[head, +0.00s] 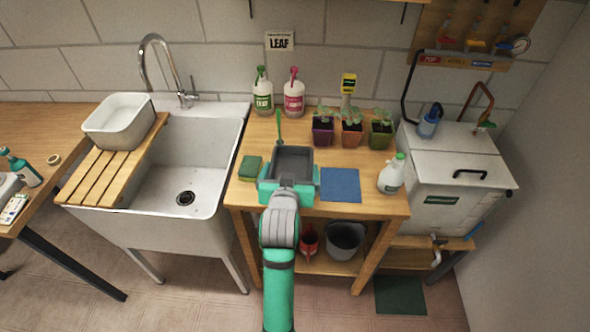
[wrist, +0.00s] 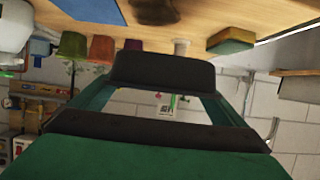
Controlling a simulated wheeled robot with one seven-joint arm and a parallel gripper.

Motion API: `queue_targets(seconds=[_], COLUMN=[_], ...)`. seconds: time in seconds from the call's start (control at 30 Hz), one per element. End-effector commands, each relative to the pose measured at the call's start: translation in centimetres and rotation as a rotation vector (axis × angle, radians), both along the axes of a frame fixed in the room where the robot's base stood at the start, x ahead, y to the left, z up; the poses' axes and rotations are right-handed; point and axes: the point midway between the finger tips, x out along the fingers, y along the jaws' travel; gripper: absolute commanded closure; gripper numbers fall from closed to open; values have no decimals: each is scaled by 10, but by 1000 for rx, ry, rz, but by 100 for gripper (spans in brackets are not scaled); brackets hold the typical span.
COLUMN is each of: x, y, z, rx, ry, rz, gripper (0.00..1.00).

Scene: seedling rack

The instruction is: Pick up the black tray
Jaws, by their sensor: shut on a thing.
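The black tray (head: 292,161), a dark grey open box, is over the front of the wooden bench in the head view. My teal gripper (head: 289,184) is at the tray's near end, with its jaws reaching along both sides. It is shut on the tray.
Close to the tray are a green-yellow sponge (head: 250,169) at left, a blue cloth (head: 340,184) at right and a green-handled tool (head: 279,127) behind. A sink (head: 190,165) is left of the bench.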

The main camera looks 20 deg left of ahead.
Motion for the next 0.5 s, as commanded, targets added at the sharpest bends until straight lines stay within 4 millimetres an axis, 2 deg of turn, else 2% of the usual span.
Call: queue_targets(seconds=[0.5], x=[-54], y=[3], z=[24], rx=[1], ry=[-2], rz=[1], gripper=[30])
